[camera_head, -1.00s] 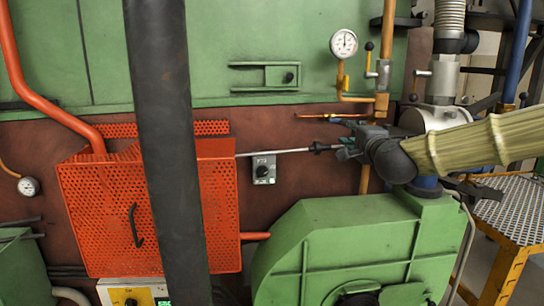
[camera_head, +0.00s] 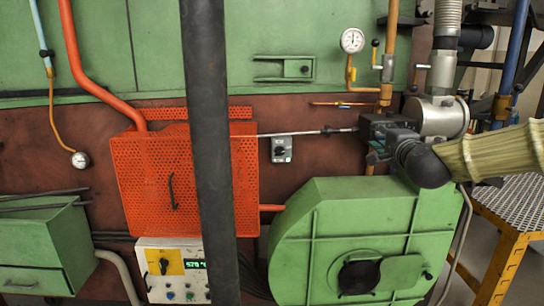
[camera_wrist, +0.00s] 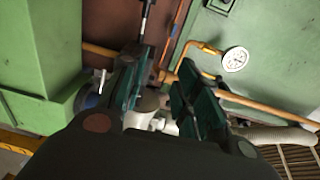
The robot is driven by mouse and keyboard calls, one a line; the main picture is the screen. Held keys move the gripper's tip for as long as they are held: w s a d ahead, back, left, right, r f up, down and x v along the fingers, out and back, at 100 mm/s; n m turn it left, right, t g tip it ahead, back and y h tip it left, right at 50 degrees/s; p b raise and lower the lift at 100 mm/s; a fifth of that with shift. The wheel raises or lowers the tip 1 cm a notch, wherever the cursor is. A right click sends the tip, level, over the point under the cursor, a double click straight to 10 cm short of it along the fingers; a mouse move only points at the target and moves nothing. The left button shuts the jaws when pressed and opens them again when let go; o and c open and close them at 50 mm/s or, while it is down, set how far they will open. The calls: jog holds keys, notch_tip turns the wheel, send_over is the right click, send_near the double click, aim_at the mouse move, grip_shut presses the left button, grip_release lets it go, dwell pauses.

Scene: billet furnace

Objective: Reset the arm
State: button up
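My gripper (camera_head: 368,132) is at the right of the head view, at the end of my arm in its yellowish sleeve. In the wrist view my gripper (camera_wrist: 156,85) is open, with two teal-padded fingers apart and nothing held between them. A thin metal rod (camera_head: 295,134) with a dark end sticks out to the right from the orange perforated guard. Its dark end overlaps or lies close to my fingertips in the head view; I cannot tell whether they touch. In the wrist view the rod's dark end (camera_wrist: 146,15) shows beyond the left finger.
A green blower housing (camera_head: 345,230) stands below my gripper. The orange guard (camera_head: 140,185) is at left. A gauge (camera_head: 352,40) and pipes (camera_head: 390,60) are close above and behind. A yellow-framed platform (camera_head: 505,235) is at lower right. A control panel (camera_head: 170,270) sits below the guard.

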jog(key=s+a+f+n+g+y, duration=0.1)
jog(key=a+f+n+g, duration=0.15)
jog(key=f, duration=0.95)
jog(key=a+f+n+g, duration=0.2)
jog(key=a+f, duration=0.2)
jog(key=f, duration=0.9)
jog(key=s+a+f+n+g, duration=0.1)
jog(key=s+f, duration=0.3)
jog(key=f, duration=0.3)
jog(key=s+f+n+g, duration=0.2)
jog(key=s+f, duration=0.1)
jog(key=f, duration=0.4)
jog(key=s+a+f+n+g, duration=0.1)
jog(key=s+f, duration=0.3)
jog(key=f, duration=0.3)
jog(key=s+f+n+g, duration=0.4)
jog(key=s+f+g, duration=0.1)
jog(key=s+f, duration=1.15)
jog(key=s+d+f+n+g, duration=0.1)
jog(key=s+f, duration=0.3)
jog(key=s, duration=0.6)
jog(key=s+d+f+n+g+h, duration=0.1)
jog(key=s+f+n+g, duration=0.2)
jog(key=s, duration=0.8)
jog(key=shift+f+h, duration=0.3)
jog(key=shift+f, duration=0.15)
